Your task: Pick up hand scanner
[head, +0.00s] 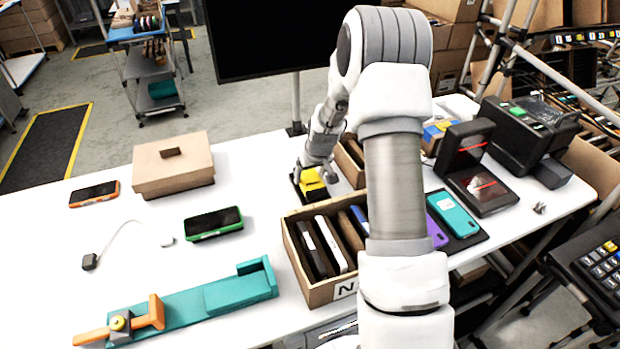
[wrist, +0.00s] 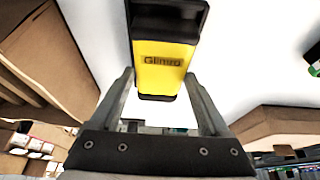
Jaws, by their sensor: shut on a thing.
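The hand scanner (head: 312,184) is yellow and black and is at the back middle of the white table, just behind the carton of phones. My gripper (head: 306,172) reaches down onto it from above. In the wrist view the scanner's yellow part (wrist: 165,65), with "Glimro" lettering, sits between the two fingers of my gripper (wrist: 160,78), which are shut on it. Its black end runs out of the top of that view. I cannot tell whether the scanner touches the table.
A carton (head: 322,291) holding several upright devices stands close in front of the scanner. A lidded cardboard box (head: 172,166) and a green phone (head: 213,223) lie to the left. A black monitor (head: 262,40) stands behind. The table between box and scanner is clear.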

